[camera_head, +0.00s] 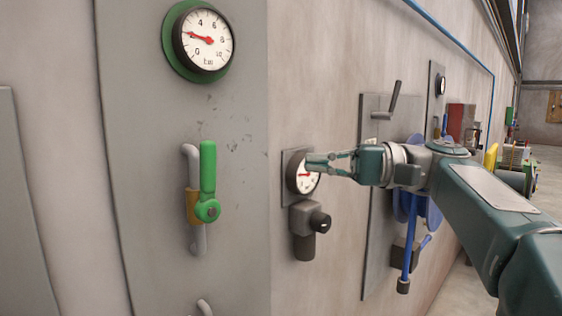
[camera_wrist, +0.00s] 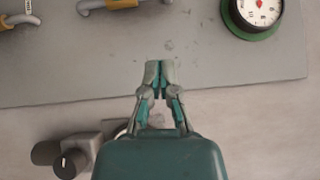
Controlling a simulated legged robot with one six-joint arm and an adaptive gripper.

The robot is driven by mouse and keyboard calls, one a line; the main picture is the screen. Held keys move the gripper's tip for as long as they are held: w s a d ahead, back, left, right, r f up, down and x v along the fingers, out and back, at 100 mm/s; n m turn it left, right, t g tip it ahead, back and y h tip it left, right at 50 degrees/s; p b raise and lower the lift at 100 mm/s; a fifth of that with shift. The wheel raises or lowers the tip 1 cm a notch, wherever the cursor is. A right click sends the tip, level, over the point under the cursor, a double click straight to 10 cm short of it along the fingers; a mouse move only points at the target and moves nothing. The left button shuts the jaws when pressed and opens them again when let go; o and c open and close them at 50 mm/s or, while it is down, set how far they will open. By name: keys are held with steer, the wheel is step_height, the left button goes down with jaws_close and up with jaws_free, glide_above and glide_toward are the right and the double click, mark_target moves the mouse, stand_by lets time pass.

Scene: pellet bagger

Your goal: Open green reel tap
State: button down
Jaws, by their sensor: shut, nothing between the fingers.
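The green tap handle (camera_head: 208,180) stands upright on a grey panel, along a vertical grey pipe (camera_head: 198,240) with a brass valve body (camera_head: 193,207). In the head view, my gripper (camera_head: 312,163) is to the right of the tap, apart from it, with its fingers pointing left. The fingers are shut and empty. In the wrist view, the fingertips (camera_wrist: 159,72) appear over the grey panel. A brass valve body on a grey pipe (camera_wrist: 110,4) is cut off at the top edge there; its handle is out of frame.
A gauge on a green backing (camera_head: 207,40) is above the tap. A gauge (camera_head: 301,173) and a black-knobbed fitting (camera_head: 304,228) are on the wall behind my gripper. A blue reel (camera_head: 430,212) is behind my arm. Another pipe end (camera_head: 204,307) shows below the tap.

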glide_toward(214, 163)
steer(key=w+a, duration=0.4)
steer(key=shift+n+h, duration=0.4)
steer(key=shift+s+a+r, duration=0.2)
steer(key=shift+s+a, duration=1.65)
steer(key=shift+a, duration=0.25)
steer(key=shift+w, duration=0.15)
